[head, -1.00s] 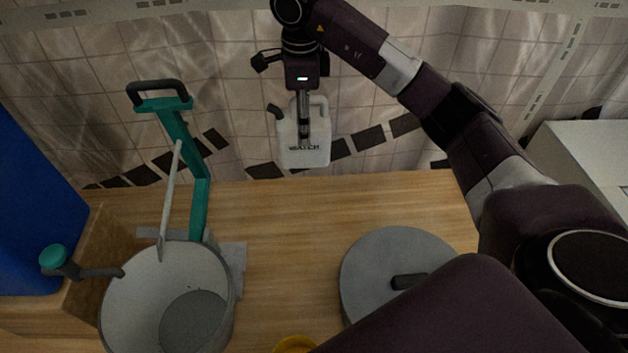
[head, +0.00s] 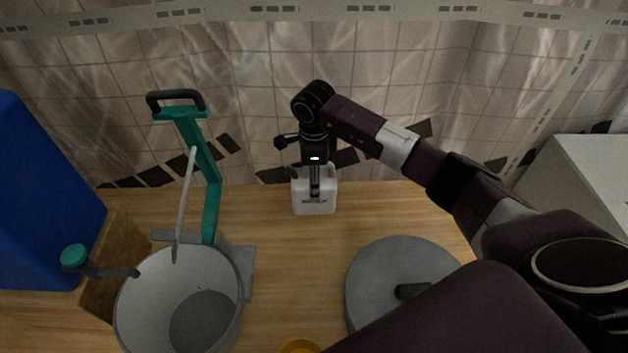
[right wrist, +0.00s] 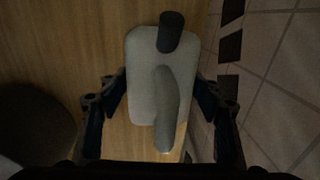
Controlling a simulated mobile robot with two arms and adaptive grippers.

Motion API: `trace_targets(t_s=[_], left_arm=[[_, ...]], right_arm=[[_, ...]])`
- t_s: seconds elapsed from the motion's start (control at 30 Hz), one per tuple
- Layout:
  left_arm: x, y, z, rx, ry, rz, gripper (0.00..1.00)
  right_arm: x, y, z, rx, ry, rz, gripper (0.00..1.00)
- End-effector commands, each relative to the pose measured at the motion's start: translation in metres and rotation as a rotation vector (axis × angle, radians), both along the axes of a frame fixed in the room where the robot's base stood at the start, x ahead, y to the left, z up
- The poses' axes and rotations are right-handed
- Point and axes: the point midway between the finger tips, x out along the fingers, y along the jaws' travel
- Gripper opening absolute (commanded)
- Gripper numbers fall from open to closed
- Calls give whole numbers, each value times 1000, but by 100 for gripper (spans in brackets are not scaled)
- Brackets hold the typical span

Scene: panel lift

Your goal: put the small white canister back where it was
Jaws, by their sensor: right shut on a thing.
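The small white canister (head: 314,204) is upright near the back edge of the wooden table, in the upper middle of the head view. My right gripper (head: 314,190) comes down on it from above and is shut on it. In the right wrist view the canister (right wrist: 144,95) lies between the two dark fingers (right wrist: 160,110), with its grey cap and handle facing the camera. I cannot tell whether its base touches the table. My left gripper is not in view.
A grey pot (head: 130,310) with a teal-handled frame (head: 212,200) stands at the left. A round grey lid (head: 375,270) lies right of centre. A blue container (head: 45,200) is at far left, and a yellow object (head: 300,346) at the bottom. Bare wood (head: 290,260) lies between.

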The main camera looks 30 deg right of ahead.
Motion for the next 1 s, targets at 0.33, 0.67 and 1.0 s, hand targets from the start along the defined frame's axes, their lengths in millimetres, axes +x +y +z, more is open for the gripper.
trace_targets(t_s=[0.33, 0.67, 1.0], left_arm=[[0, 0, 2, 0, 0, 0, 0], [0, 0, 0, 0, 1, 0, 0], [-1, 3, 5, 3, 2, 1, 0]], right_arm=[[1, 0, -11, 0, -5, -1, 15], [0, 0, -16, 0, -1, 0, 77], [0, 0, -11, 0, -1, 0, 77]])
